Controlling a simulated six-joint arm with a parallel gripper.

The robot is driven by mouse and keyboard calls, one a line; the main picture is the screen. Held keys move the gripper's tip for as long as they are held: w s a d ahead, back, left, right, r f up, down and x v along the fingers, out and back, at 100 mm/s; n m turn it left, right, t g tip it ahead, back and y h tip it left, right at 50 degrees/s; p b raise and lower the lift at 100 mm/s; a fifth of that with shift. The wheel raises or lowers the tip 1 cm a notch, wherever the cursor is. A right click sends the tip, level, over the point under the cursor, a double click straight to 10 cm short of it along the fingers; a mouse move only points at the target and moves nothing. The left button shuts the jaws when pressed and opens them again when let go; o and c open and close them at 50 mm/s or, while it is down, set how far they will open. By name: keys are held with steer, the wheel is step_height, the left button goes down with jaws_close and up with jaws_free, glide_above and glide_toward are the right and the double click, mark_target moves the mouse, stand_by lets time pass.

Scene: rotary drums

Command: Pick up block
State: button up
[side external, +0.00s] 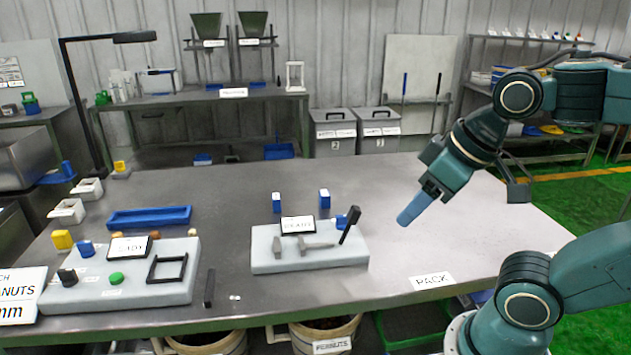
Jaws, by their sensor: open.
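My gripper (414,206) is at the right of the table, tilted down to the left, above bare metal. It is open; a blue piece shows at its tip, and I cannot tell if it is part of the fingers. Two small upright blue-and-white blocks, a left one (277,203) and a right one (324,199), stand behind the middle grey board. A small blue block (342,221) is at that board's right, partly hidden by a black lever. A yellow block (62,240) and a blue block (86,249) are at the left board. The gripper is right of them all.
The middle grey board (310,262) carries a sign, grey pieces and the black lever (350,225). The left board (120,288) holds a green button and a black frame. A blue tray (149,217) lies behind it. The table between board and gripper is clear around the PACK label (432,281).

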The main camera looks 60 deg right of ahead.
steer(key=w+d+r+m+g, duration=0.1)
steer(key=w+d+r, duration=0.15)
steer(key=w, duration=0.25)
steer(key=w+d+r+m, duration=0.1)
steer(key=w+r, duration=0.2)
steer(key=w, duration=0.2)
steer(key=m+g, duration=0.5)
steer(key=m, duration=0.2)
glide_above(323, 193)
step_height(323, 193, down, 16)
steer(key=shift+f, duration=0.15)
steer(key=shift+f, duration=4.3)
steer(key=shift+f, duration=0.1)
